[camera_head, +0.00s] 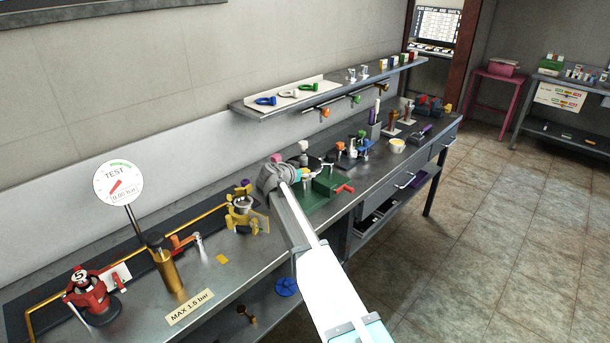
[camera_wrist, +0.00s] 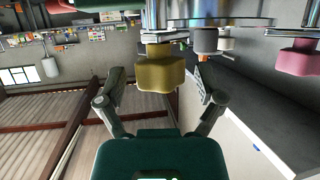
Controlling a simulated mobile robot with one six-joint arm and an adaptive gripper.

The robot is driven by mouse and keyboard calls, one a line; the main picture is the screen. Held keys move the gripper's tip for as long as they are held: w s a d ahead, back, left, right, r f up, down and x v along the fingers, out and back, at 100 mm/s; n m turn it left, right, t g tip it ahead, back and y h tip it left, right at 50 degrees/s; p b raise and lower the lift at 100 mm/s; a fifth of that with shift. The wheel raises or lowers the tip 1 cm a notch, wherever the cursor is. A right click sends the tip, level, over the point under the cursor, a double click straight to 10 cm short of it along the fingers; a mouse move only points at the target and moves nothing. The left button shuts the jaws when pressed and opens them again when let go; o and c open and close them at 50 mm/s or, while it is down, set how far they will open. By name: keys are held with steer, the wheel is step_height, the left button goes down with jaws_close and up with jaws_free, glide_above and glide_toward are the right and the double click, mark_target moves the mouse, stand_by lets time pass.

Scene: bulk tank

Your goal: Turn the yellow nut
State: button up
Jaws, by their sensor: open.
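The yellow nut (camera_wrist: 160,74) is a chunky, rounded block on a metal stem in the wrist view. It sits at the upper middle, between my two fingers. My gripper (camera_wrist: 160,84) is open, with one finger left of the nut and one right of it. I see gaps on both sides, so neither finger appears to touch it. In the head view my gripper (camera_head: 276,178) is over the bench beside the green vise-like base (camera_head: 320,193). My gripper and arm hide much of the nut's surroundings there.
A pink knob (camera_wrist: 297,61) and a white knob (camera_wrist: 225,43) are right of the nut. A yellow clamped fitting (camera_head: 246,215), a brass cylinder (camera_head: 168,270), a red device (camera_head: 92,295) and a test gauge (camera_head: 118,183) stand on the near bench. The floor at right is clear.

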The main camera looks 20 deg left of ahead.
stand_by(0.3)
steer(key=c, duration=1.1)
steer(key=shift+d, duration=0.2)
steer(key=shift+c, duration=0.3)
